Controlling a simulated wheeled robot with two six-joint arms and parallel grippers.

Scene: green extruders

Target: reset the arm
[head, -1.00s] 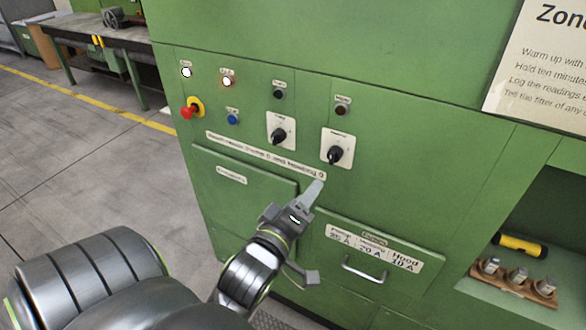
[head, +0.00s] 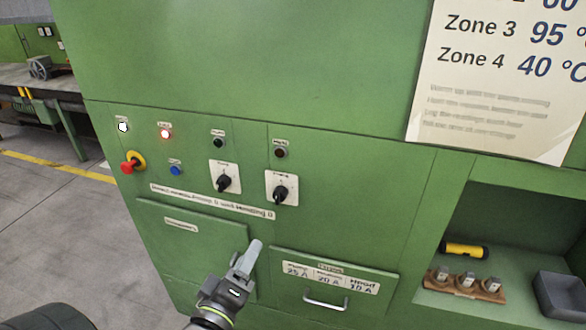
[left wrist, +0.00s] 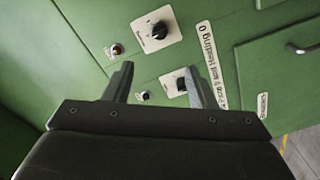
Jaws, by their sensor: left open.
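My left gripper (head: 246,262) is in the lower middle of the head view, in front of the green machine panel (head: 350,190). Its jaws are open and empty. In the left wrist view both fingers (left wrist: 160,85) stand apart, with the panel behind them. Two black rotary knobs on white plates, the left knob (head: 224,182) and the right knob (head: 281,194), sit above the gripper in the head view. One knob (left wrist: 160,30) shows beyond the fingers in the left wrist view. The gripper appears clear of the panel. My right gripper is not in view.
A red emergency button (head: 132,163), a lit red lamp (head: 165,133) and a blue button (head: 175,170) are on the left. A drawer handle (head: 326,304) sticks out low. A recess at right holds a yellow-black flashlight (head: 465,250), a wooden block (head: 466,285) and a grey bin (head: 560,298).

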